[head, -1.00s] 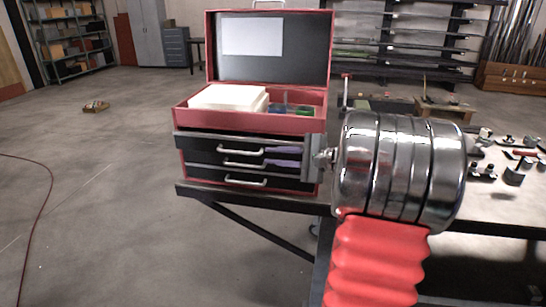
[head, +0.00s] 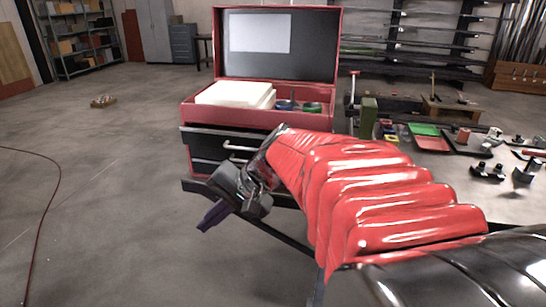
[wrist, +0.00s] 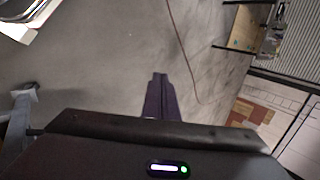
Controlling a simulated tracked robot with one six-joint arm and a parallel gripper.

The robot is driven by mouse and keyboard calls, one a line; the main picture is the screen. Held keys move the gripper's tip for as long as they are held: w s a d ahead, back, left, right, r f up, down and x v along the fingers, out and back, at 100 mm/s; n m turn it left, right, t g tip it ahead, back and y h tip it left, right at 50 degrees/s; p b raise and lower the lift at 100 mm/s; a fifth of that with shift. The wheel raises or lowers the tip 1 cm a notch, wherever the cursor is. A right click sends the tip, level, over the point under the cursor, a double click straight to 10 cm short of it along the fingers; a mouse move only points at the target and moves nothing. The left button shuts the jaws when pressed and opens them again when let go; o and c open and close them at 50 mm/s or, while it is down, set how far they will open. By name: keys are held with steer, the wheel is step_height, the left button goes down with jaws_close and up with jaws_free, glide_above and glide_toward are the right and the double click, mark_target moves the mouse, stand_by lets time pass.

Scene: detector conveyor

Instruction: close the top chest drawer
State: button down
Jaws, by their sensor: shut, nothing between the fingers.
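The red tool chest (head: 230,116) stands on the left end of the workbench with its lid up. Its top drawer (head: 203,139) is dark, with a pale bar handle (head: 236,148). The drawer's front juts out past the chest body, so it stands partly open. My arm hides its right part. My gripper (head: 213,215) is in front of the chest, below and nearer than the top drawer, apart from it, pointing down and left. Its purple fingers are together and empty. In the wrist view the fingers (wrist: 161,95) point over bare floor.
A white block (head: 235,94) and coloured rolls sit in the chest's top tray. The bench (head: 455,185) to the right holds trays and small parts. The floor left of the chest is open, with a red hose (head: 45,200) lying on it.

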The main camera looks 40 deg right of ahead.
steer(key=s+a+f+n+h, duration=0.1)
steer(key=s+a+n+h, duration=0.1)
steer(key=s+n, duration=0.3)
steer(key=s+a+f+n+h, duration=0.1)
steer(key=s+a+n+h, duration=0.2)
steer(key=s, duration=0.5)
steer(key=shift+s+a+n+h, duration=0.3)
steer(key=shift+a+n, duration=0.2)
steer(key=shift+n, duration=0.6)
steer(key=shift+f, duration=0.1)
